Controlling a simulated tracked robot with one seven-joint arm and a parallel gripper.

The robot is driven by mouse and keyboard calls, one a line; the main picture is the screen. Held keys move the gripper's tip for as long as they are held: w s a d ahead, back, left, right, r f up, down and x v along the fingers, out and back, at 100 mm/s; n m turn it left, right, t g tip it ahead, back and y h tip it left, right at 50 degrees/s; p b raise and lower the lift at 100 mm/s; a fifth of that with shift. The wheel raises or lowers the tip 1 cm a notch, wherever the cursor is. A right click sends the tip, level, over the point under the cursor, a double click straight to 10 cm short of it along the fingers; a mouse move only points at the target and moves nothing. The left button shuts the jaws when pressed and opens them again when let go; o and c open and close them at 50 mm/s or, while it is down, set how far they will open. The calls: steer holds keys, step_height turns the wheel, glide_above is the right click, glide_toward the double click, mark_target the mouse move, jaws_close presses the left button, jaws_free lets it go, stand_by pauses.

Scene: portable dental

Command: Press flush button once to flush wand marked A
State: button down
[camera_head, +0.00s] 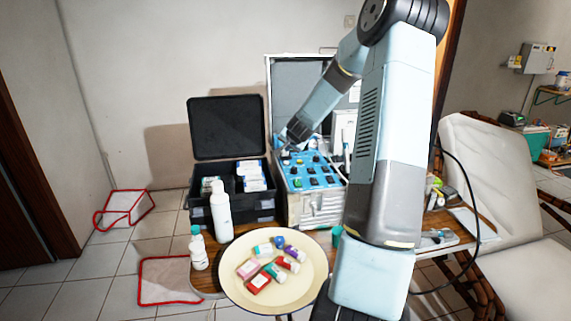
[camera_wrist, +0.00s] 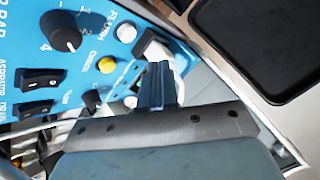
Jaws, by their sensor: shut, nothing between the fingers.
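The dental unit's blue control panel (camera_head: 312,181) faces up in the open metal case, with black knobs and switches. In the wrist view the panel (camera_wrist: 20,60) shows close up. A round white button (camera_wrist: 126,33) sits beside lettering that looks like "FLUSH", and a yellow button (camera_wrist: 107,65) is lower left of it. My gripper (camera_wrist: 158,68) is shut and empty, its fingertips over the panel's edge, right of and below the white button. In the head view my gripper (camera_head: 285,141) is at the panel's back left corner. No wand marked A can be made out.
A white fitting (camera_wrist: 152,46) is just beyond my fingertips, partly hidden. A large black knob (camera_wrist: 67,35) and black rocker switches lie left.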

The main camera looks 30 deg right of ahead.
steer(key=shift+r, duration=0.95)
steer(key=shift+s, duration=0.1)
steer(key=s+a+r+n+g+y, duration=0.1)
steer(key=s+a+r+n, duration=0.3)
steer(key=s+a+r, duration=0.45)
steer(key=s+a+r+n+g+y, duration=0.1)
steer(key=s+a+r+n, duration=0.3)
steer(key=s+a, duration=0.65)
steer(key=s+a+r+n+g, duration=0.1)
steer(key=s+a+r, duration=0.1)
steer(key=s, duration=1)
steer(key=s+a+r+n+g, duration=0.1)
steer(key=s+a+r+n, duration=0.1)
steer(key=s, duration=1.1)
steer(key=shift+a, duration=0.8)
